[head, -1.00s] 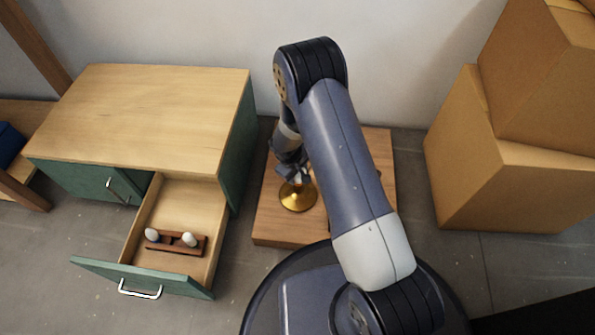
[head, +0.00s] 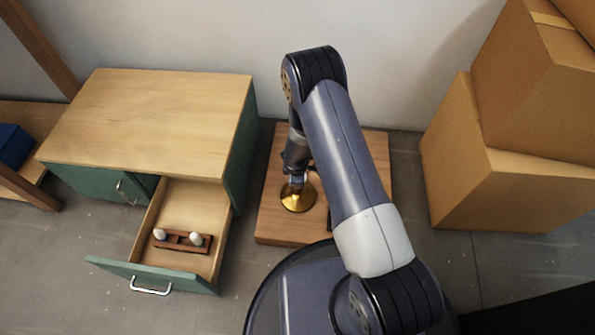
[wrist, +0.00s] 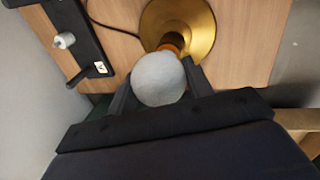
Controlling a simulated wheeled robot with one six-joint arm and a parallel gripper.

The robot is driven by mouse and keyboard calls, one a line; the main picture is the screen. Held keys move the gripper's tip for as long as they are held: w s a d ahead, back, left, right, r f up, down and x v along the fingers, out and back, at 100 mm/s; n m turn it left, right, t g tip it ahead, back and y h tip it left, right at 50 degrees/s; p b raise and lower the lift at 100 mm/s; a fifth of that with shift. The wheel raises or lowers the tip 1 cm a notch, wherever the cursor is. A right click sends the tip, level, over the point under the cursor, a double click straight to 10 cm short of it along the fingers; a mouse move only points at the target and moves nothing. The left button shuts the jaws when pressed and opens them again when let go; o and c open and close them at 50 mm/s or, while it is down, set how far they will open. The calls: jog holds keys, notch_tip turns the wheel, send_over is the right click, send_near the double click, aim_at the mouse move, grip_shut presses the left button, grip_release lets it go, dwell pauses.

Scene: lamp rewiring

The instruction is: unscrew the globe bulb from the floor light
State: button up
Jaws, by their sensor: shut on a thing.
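The floor light has a round brass base (head: 298,199) standing on a wooden board; the base also shows in the wrist view (wrist: 199,28). A pale globe bulb (wrist: 158,79) sits at the top of its orange-brown neck (wrist: 172,42) in the wrist view. My gripper (wrist: 158,88) is shut on the globe bulb, with one dark finger on each side of it. In the head view my gripper (head: 297,180) is above the brass base, and the bulb is hard to make out there.
Cardboard boxes (head: 480,180) stand at right. A black device (wrist: 70,40) lies on the board beside a cable.

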jog(key=o, duration=1)
